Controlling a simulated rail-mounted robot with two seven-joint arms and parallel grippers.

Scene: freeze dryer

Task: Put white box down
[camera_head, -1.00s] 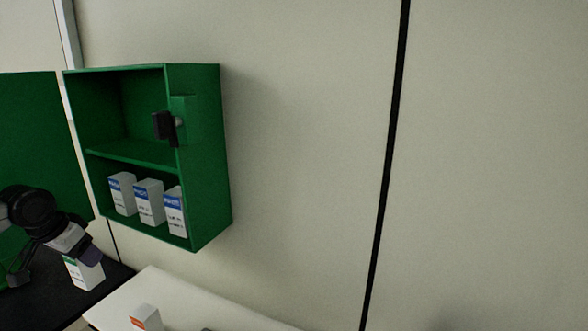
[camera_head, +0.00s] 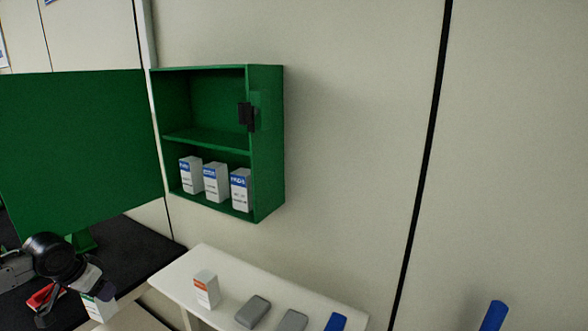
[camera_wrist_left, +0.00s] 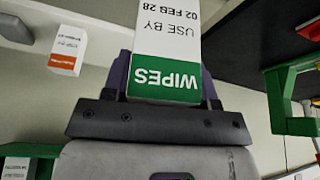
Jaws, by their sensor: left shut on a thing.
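My left gripper (camera_head: 92,290) is shut on a white box (camera_head: 100,308) at the lower left of the head view. In the left wrist view the white box (camera_wrist_left: 168,28) shows a green band reading "WIPES" and "USE BY 02 FEB 28", upside down in the picture. The left gripper's fingers (camera_wrist_left: 165,85) sit on both sides of its green end. In the head view the box's lower end is near the frame's bottom; I cannot tell whether it touches anything. My right gripper is not in view.
A green wall cabinet (camera_head: 268,150) holds several blue-and-white boxes on its lower shelf; its upper shelf is empty. A white table (camera_head: 180,280) carries an orange-and-white box (camera_head: 206,289), two grey items and a blue item. A black table (camera_head: 130,245) stands at left.

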